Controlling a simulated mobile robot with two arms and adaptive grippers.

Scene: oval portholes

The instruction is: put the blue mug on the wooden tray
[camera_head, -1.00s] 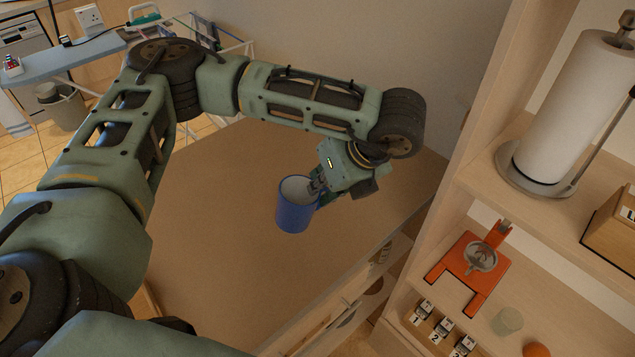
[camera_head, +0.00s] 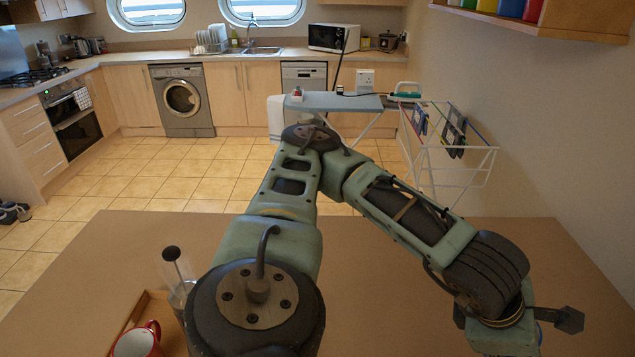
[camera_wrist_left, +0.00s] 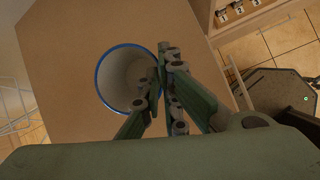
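The blue mug (camera_wrist_left: 108,62) shows in the left wrist view as a blue rim around a pale inside, seen from above. My left gripper (camera_wrist_left: 160,85) is shut on its wall, with one finger inside the mug and the other outside. I cannot tell how high the mug is above the table. In the head view my left gripper (camera_head: 548,316) is at the lower right, and the mug is almost wholly hidden or out of frame. The wooden tray (camera_head: 152,307) is at the lower left, partly cut off by the frame and my arm. My right gripper is not in view.
A red mug (camera_head: 137,342) and a glass press with a dark knob (camera_head: 172,254) stand at the tray. The brown table (camera_head: 400,290) is bare around my arm. A drying rack (camera_head: 455,150) stands beyond its far edge. In the wrist view, shelving (camera_wrist_left: 235,18) is nearby.

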